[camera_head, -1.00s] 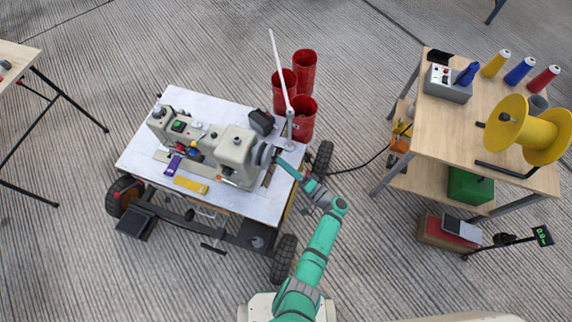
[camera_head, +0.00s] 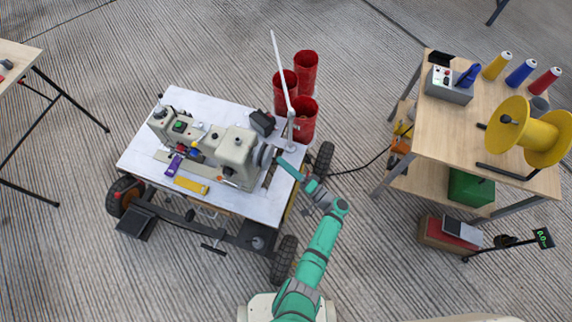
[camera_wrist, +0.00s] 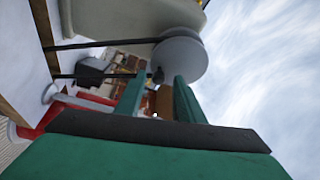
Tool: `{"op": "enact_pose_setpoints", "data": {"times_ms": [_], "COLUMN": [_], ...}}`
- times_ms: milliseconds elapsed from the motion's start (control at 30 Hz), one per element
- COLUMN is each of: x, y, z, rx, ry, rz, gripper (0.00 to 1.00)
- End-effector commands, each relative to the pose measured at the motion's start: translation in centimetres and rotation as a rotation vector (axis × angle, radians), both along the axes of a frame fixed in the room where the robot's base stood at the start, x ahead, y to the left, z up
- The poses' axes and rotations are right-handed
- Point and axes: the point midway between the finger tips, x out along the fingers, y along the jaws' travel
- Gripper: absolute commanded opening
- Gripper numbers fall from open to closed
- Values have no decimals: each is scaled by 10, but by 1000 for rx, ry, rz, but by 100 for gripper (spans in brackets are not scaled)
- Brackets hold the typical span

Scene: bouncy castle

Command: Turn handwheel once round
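The handwheel (camera_head: 264,155) is a grey disc on the right end of the cream sewing machine (camera_head: 237,150). It also shows large in the wrist view (camera_wrist: 181,60), with a small dark stem (camera_wrist: 157,75) at its lower left edge. My gripper (camera_head: 281,161) is at the handwheel's right side. In the wrist view its two green fingers (camera_wrist: 160,88) stand apart, pointing at the wheel's lower edge. A brown piece (camera_wrist: 163,103) shows between them, close to the right finger; I cannot tell whether it is the wheel's handle or is touched.
The machine stands on a white-topped wheeled cart (camera_head: 250,200). Red cups (camera_head: 304,118) and a white pole (camera_head: 282,75) stand behind my gripper. A purple item (camera_head: 174,165) and a yellow strip (camera_head: 190,185) lie in front. A wooden table (camera_head: 450,130) stands to the right, across open floor.

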Motion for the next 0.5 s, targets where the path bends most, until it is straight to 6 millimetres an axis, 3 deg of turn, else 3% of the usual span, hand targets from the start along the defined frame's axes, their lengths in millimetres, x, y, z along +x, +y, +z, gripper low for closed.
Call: {"op": "enact_pose_setpoints", "data": {"times_ms": [500], "x": [-58], "y": [-58], "z": [-8], "rx": [0], "ry": [-1], "rz": [-2], "gripper": [35]}}
